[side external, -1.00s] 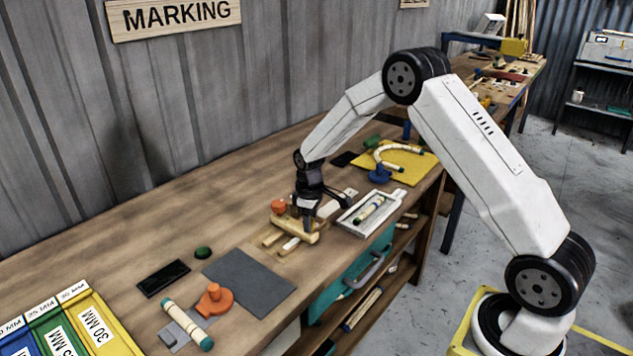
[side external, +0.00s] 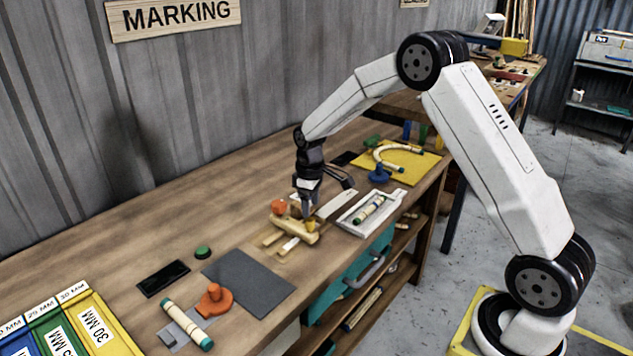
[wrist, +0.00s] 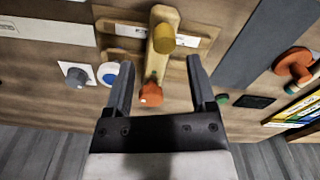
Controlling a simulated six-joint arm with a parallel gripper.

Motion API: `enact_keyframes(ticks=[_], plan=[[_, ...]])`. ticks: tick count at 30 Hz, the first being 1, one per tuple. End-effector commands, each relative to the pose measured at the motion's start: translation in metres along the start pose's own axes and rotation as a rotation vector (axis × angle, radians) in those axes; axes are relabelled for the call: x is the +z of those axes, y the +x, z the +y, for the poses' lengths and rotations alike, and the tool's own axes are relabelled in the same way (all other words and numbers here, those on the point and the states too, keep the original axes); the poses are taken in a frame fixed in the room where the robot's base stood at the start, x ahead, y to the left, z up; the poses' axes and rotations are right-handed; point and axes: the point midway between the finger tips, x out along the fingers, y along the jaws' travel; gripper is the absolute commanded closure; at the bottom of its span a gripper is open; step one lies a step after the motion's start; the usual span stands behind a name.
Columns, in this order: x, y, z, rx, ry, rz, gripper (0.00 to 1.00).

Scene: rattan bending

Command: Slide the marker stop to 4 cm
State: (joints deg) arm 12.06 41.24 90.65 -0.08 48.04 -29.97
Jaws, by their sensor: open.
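The marker stop is a wooden crosspiece (side external: 295,229) with a yellow peg (side external: 311,226) and an orange knob (side external: 279,207), lying across a wooden rail on the bench. My gripper (side external: 308,208) is open and empty above the crosspiece. In the wrist view its fingers (wrist: 159,64) stand wide apart on either side, with gaps.
A white tray (side external: 343,222) holding a rattan piece lies close on the right. A grey mat (side external: 249,281), an orange clamp (side external: 214,300) and a green button (side external: 203,252) lie to the left. A yellow board (side external: 408,174) carries a bent piece further back.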

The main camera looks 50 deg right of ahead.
Motion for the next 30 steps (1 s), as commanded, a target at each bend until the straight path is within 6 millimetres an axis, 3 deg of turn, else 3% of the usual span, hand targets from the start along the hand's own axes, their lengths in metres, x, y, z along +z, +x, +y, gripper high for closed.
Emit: enact_keyframes(ticks=[7, 21, 30], plan=[[0.000, -0.023, 0.001, 0.001, 0.000, 0.001, 0.28], [0.001, -0.026, 0.000, 0.001, 0.001, 0.001, 0.28], [0.015, -0.034, -0.024, 0.014, 0.038, 0.026, 0.28]])
